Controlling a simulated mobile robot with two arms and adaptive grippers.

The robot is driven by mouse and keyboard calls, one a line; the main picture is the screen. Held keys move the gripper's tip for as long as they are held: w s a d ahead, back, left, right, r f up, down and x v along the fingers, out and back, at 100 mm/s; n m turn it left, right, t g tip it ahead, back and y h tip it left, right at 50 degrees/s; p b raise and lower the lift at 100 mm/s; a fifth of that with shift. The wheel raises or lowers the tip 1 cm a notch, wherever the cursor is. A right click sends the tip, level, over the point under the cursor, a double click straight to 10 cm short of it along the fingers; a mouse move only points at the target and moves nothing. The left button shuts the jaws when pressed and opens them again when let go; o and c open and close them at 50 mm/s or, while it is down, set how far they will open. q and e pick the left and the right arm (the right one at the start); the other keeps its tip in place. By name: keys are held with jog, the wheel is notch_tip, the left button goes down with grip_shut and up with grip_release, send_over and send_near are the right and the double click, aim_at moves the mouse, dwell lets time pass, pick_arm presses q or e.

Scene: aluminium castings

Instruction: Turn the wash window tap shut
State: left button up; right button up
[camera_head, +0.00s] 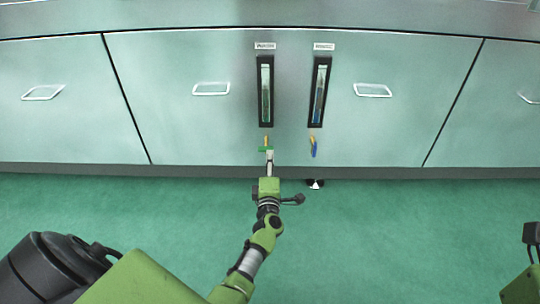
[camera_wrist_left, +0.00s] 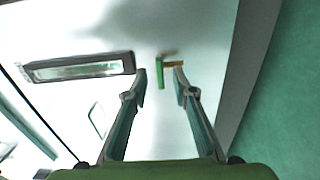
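Two narrow dark-framed level windows are set in the cabinet front, each under a small label too small to read. Below the left window (camera_head: 265,91) is a brass tap with a green handle (camera_head: 264,149), which lies crosswise. Below the right window (camera_head: 319,92) is a tap with a blue handle (camera_head: 314,149), hanging down. My left gripper (camera_head: 268,157) is at the green handle. In the left wrist view its fingers (camera_wrist_left: 160,75) are apart, with the green handle (camera_wrist_left: 160,73) showing between the tips; contact is unclear. Only part of my right arm shows at the right edge; its fingers are hidden.
The steel cabinet front has drawer or door handles (camera_head: 211,89) (camera_head: 373,90) on both sides of the windows. The green floor (camera_head: 400,225) in front is clear.

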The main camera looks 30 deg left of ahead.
pick_arm(q)
jog(key=shift+v, duration=1.55)
